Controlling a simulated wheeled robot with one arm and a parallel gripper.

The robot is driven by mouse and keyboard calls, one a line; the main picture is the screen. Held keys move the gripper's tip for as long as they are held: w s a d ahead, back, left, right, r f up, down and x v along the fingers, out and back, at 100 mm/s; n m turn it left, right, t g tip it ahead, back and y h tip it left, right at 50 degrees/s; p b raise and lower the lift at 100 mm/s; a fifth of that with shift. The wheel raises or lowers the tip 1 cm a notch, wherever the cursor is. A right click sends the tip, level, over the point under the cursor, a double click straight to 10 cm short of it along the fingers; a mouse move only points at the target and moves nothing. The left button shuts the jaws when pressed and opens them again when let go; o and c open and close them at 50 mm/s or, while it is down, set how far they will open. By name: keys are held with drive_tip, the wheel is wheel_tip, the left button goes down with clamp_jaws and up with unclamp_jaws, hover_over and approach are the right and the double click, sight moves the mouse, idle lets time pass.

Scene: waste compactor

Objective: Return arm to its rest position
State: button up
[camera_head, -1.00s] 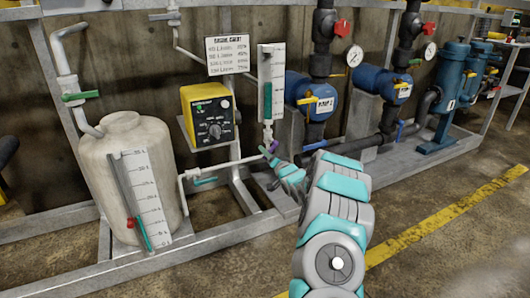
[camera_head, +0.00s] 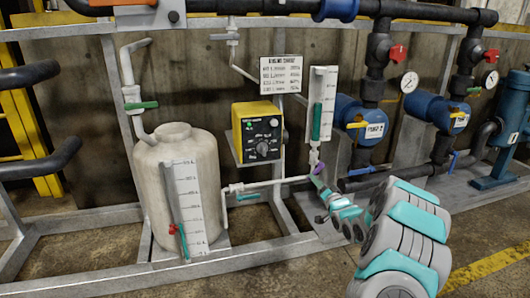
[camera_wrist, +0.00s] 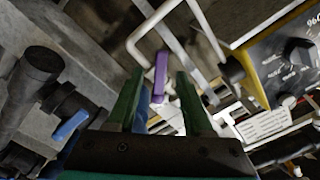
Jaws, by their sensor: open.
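My gripper (camera_head: 317,175) is in front of the pipe below the clear gauge tube, beside a small purple valve handle (camera_head: 318,168). My arm reaches to it from the lower right, bent. In the wrist view my gripper (camera_wrist: 160,82) has its two green fingers apart. The purple handle (camera_wrist: 160,70) shows in the gap between them, seemingly beyond the tips. I cannot tell whether a finger touches it.
A cream tank (camera_head: 200,185) with a scale stands left. A yellow control box (camera_head: 257,132), gauge tube (camera_head: 321,105) and blue pump (camera_head: 360,122) are close around my gripper. A metal frame rail (camera_head: 110,280) runs in front. Open floor lies lower right.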

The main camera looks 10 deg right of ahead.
drive_tip(key=s+a+r+n+g+h+p, duration=0.15)
drive_tip(key=s+a+r+n+g, duration=0.3)
drive_tip(key=s+a+g, duration=0.6)
drive_tip(key=s+a+r+n+g, duration=0.1)
drive_tip(key=s+a+g, duration=0.2)
drive_tip(key=s, duration=1.3)
drive_tip(key=s+a+r+n+g+p, duration=0.1)
drive_tip(key=s+a, duration=0.6)
drive_tip(key=s, duration=0.9)
drive_tip(key=s+a+r+n+g+p, duration=0.1)
drive_tip(key=s+a+g, duration=0.4)
drive_tip(key=s, duration=1.2)
wheel_tip(320, 180, up, 2)
drive_tip(key=shift+n+y, duration=0.45)
drive_tip(key=shift+n, duration=0.1)
